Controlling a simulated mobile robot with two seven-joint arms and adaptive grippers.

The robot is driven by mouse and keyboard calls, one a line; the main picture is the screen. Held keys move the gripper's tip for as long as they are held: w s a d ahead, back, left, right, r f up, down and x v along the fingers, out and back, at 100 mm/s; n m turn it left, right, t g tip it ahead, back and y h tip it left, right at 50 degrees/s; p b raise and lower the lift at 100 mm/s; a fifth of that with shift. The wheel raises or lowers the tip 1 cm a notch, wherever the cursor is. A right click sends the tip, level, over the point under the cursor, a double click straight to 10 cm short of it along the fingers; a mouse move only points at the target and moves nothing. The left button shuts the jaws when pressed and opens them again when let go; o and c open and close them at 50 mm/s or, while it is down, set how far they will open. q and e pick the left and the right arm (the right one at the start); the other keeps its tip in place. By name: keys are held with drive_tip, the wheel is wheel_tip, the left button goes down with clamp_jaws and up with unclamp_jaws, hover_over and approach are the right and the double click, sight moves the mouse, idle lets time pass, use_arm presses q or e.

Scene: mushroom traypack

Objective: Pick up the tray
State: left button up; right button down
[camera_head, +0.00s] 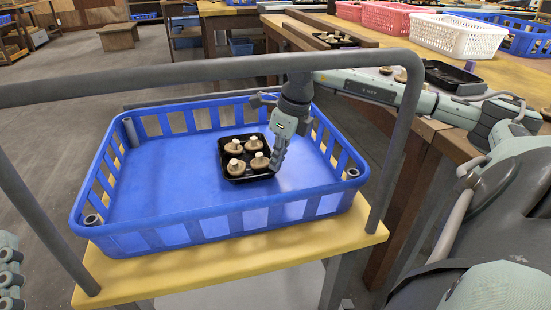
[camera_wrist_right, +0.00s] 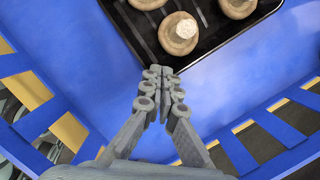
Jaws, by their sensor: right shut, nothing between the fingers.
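A black tray (camera_head: 232,178) with several brown mushrooms on it sits inside the blue crate (camera_head: 215,228), toward its right side. In the right wrist view the tray's near corner (camera_wrist_right: 176,67) and rim show at the top. My right gripper (camera_head: 277,164) points down beside the tray's right edge. In the wrist view its fingertips (camera_wrist_right: 161,72) are together, with nothing between them, just short of the tray's corner; I cannot tell whether they touch it. Part of my left gripper (camera_head: 10,278) shows at the left edge, mostly cut off.
The crate stands on a yellow-topped cart (camera_head: 240,262) with a grey rail (camera_head: 160,72) across the near side. The crate floor left of the tray is clear. A wooden table (camera_head: 500,70) at right holds another black tray (camera_head: 450,75), a white basket (camera_head: 455,36) and a pink basket (camera_head: 385,18).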

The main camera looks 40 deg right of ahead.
sight(256, 159)
drive_tip(key=shift+w+a, duration=0.1)
drive_tip(key=shift+w, duration=0.15)
drive_tip(key=w+p, duration=0.1)
drive_tip(key=w, duration=0.1)
drive_tip(key=w+a+p, duration=0.1)
drive_tip(key=w, duration=0.2)
drive_tip(key=shift+a, duration=0.2)
use_arm(q)
drive_tip(key=w+a+f+g+y, duration=0.2)
drive_tip(key=f+g, duration=0.3)
drive_tip(key=f, duration=0.5)
drive_tip(key=shift+a+f+y, duration=0.15)
drive_tip(key=shift+a+y, duration=0.4)
drive_tip(key=shift+y, duration=0.05)
